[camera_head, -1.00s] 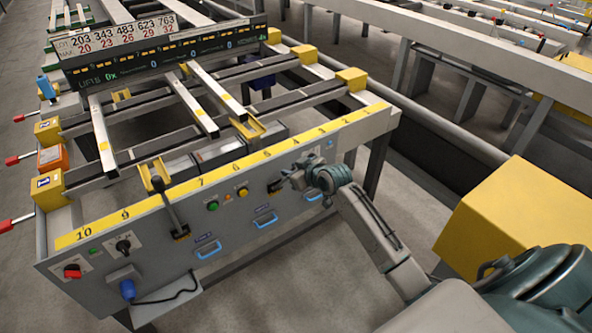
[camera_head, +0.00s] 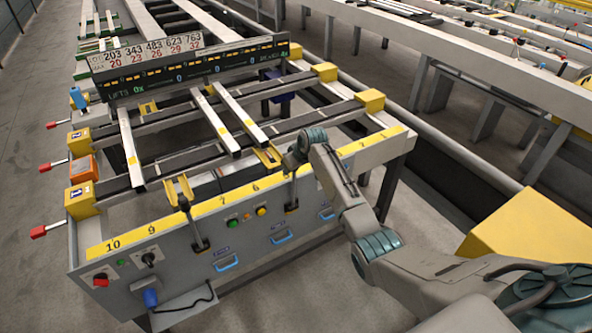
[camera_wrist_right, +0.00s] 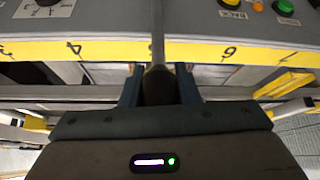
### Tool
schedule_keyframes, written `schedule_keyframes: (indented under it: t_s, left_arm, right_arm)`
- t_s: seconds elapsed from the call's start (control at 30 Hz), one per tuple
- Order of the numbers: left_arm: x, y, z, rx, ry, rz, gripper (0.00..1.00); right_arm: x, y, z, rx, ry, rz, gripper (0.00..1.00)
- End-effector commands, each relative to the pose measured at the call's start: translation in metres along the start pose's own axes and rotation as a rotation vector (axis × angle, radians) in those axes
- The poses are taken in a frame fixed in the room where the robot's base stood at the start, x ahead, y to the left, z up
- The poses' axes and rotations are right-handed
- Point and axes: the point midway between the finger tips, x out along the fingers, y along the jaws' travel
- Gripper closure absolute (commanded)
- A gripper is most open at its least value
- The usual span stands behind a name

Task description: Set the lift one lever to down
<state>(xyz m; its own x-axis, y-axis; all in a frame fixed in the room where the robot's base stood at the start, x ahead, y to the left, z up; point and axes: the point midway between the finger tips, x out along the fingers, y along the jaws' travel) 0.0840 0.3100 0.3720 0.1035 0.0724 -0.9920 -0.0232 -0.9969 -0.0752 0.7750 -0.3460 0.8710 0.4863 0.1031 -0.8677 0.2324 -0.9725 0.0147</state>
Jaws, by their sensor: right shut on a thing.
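A lever (camera_head: 293,190) stands out of a slot in the grey front panel, right of the yellow button. My right gripper (camera_head: 292,163) is at its upper end, largely hidden by my wrist in the head view. In the right wrist view my right gripper (camera_wrist_right: 160,86) is shut around the dark handle, and the thin lever shaft (camera_wrist_right: 158,35) runs up between the fingers. A second lever (camera_head: 196,228) stands upright farther left on the panel, with nothing touching it. I cannot read which lever is lift one. My left gripper is not in view.
The panel carries a green button (camera_head: 232,222), a yellow button (camera_head: 261,211), blue handles (camera_head: 227,263) and a red switch (camera_head: 100,281). A yellow numbered strip (camera_head: 215,202) edges the table. A display board (camera_head: 190,70) stands behind. A yellow box (camera_head: 520,235) is at the right.

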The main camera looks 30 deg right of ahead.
Motion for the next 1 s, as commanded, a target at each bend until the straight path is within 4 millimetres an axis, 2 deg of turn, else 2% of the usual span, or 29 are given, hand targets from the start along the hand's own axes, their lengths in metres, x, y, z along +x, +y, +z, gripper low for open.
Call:
schedule_keyframes:
  t_s: [0.1, 0.57, 0.6, 0.7, 1.0]
  left_arm:
    - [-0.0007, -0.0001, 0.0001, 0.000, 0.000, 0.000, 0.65]
    - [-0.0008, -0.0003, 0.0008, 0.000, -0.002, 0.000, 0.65]
    - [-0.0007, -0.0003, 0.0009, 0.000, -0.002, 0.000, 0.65]
    - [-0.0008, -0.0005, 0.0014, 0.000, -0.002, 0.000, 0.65]
    - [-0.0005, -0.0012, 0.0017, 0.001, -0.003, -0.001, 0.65]
  right_arm:
    - [0.0000, 0.0013, -0.0071, -0.001, -0.010, 0.001, 1.00]
    - [0.0016, 0.0017, -0.0078, 0.000, -0.021, 0.000, 1.00]
    - [0.0017, 0.0017, -0.0078, 0.000, -0.021, -0.001, 0.70]
    - [0.0019, 0.0016, -0.0073, 0.000, -0.022, -0.001, 0.50]
    - [0.0021, 0.0013, -0.0058, 0.001, -0.025, -0.003, 0.50]
